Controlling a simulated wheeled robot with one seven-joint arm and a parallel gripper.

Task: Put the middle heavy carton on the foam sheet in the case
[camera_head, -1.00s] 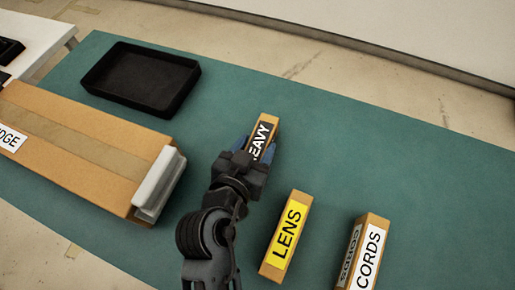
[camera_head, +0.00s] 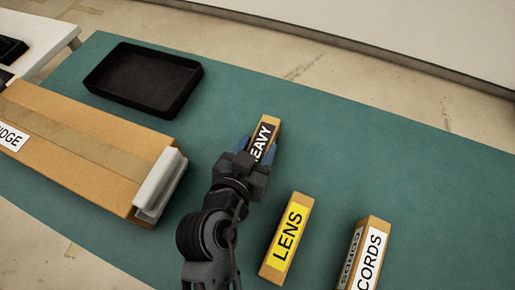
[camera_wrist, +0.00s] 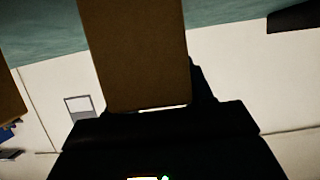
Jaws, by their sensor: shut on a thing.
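In the wrist view the brown carton (camera_wrist: 138,55) sticks out from between the jaws. I cannot tell whether it touches the green surface. Only one carton reading HEAVY shows. A black open tray-like case (camera_head: 101,84) lies at the back left, apart from my gripper. Its floor is dark, and I cannot make out a separate foam sheet.
A yellow-labelled LENS carton (camera_head: 287,240) and a CORDS carton (camera_head: 369,254) stand at the near right. A long taped box (camera_head: 85,150) with a pale end piece (camera_head: 160,186) lies at left. The green surface (camera_head: 370,150) is clear behind and right of the held carton.

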